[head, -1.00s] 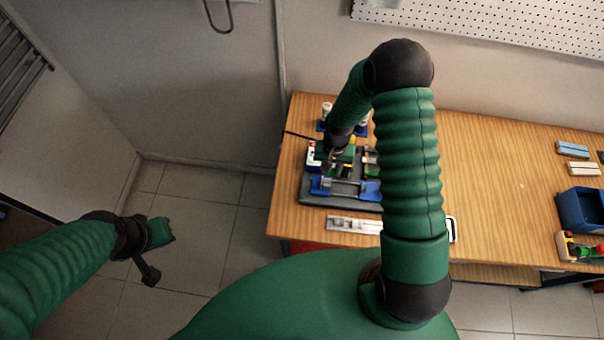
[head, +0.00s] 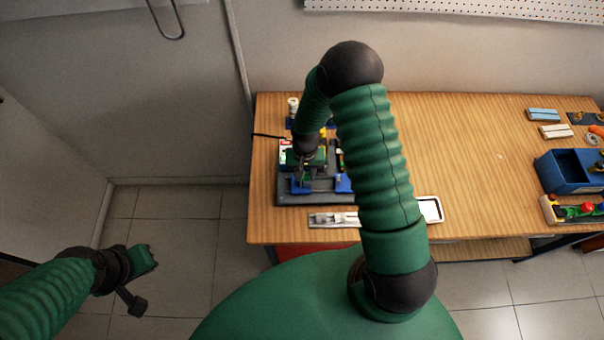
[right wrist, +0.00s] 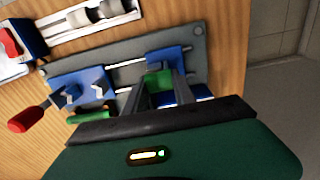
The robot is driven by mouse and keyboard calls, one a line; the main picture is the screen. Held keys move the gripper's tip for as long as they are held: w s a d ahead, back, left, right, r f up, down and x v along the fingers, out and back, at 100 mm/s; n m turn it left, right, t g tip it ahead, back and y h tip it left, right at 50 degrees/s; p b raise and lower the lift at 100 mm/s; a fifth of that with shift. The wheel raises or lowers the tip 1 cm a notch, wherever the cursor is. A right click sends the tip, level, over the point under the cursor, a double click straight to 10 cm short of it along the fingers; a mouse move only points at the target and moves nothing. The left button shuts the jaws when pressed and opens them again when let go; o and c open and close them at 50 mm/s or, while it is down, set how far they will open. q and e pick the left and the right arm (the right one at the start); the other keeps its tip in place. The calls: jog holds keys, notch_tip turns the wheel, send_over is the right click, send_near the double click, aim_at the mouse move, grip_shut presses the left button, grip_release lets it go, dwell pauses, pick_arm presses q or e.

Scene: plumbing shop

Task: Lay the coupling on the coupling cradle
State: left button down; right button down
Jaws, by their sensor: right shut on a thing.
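My right gripper (head: 303,167) reaches down to the left end of the dark fixture plate (head: 322,198). In the right wrist view its fingers (right wrist: 163,93) are shut on a green piece (right wrist: 159,79), which appears to be the coupling. The piece is close by a blue block (right wrist: 167,58) on the dark plate (right wrist: 198,45); I cannot tell whether they touch. A second blue block (right wrist: 80,88) stands farther left there. I cannot tell which part is the cradle. My left gripper (head: 146,258) hangs over the floor, away from the bench; its fingers are unclear.
A silver tray (head: 320,220) with grey cylindrical parts lies in front of the plate. A red-handled tool (right wrist: 27,119) shows near the plate. A blue bin (head: 562,172) and small parts stand at the right. The bench middle (head: 470,150) is clear.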

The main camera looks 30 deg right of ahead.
jog(key=shift+s+d+f, duration=0.15)
jog(key=shift+s+f, duration=0.05)
jog(key=shift+s, duration=0.05)
jog(key=shift+w+a+f, duration=0.15)
jog(key=shift+w+a, duration=0.3)
jog(key=c, duration=1.5)
grip_release()
jog(key=o, duration=0.5)
jog(key=shift+w+d, duration=0.2)
jog(key=shift+d, duration=0.05)
jog(key=shift+o, duration=0.4)
jog(key=shift+w+d, duration=0.1)
jog(key=shift+d, duration=0.05)
